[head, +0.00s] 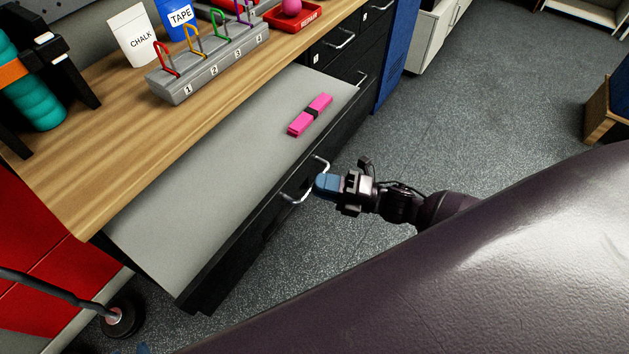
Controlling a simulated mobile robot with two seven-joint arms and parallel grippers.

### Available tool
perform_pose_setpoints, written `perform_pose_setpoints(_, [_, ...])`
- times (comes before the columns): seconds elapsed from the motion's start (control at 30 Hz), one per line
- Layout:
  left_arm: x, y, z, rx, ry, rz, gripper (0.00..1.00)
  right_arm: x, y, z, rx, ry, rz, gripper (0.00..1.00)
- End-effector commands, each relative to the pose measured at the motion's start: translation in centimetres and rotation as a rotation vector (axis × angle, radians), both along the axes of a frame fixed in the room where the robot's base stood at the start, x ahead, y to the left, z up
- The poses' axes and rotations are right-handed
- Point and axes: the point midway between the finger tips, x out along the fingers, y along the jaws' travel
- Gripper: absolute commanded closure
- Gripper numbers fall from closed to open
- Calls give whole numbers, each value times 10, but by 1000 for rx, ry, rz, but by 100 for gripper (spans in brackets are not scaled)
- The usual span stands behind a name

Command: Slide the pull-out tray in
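The pull-out tray (205,180) is a flat grey board with a dark front, and it sticks out from under the wooden bench top. A pink folded band (310,114) with a dark middle wrap lies on its far part. A silver bar handle (294,198) shows at the dark front. My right gripper (326,185), with blue fingertips, is beside the handle's right side; I cannot tell whether it touches the handle. Its fingers overlap in this view, so any gap is hidden. My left gripper is not clearly in view.
The wooden bench top (130,140) carries a grey hook rack (205,66), a chalk bag (133,36), a red bin (300,18) and a teal roller (32,98). Dark drawers (335,45) sit beyond the tray. A black wheel (122,318) stands near its left end.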

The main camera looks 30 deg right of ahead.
Motion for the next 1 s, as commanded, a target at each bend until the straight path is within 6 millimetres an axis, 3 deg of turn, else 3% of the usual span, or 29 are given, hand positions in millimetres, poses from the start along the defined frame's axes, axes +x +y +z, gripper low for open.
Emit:
perform_pose_setpoints(0.2, [-2,0,-1,1,3,1,57,12,15,3,0,0,0,78])
perform_pose_setpoints(0.57, [-2,1,-1,0,5,2,57,13,18,3,-1,2,-1,78])
perform_pose_setpoints(0.7, [-2,0,-1,0,5,2,57,13,18,3,-1,2,-1,99])
perform_pose_setpoints(1.0, [-2,0,-2,-1,6,2,57,14,18,3,-1,2,-1,100])
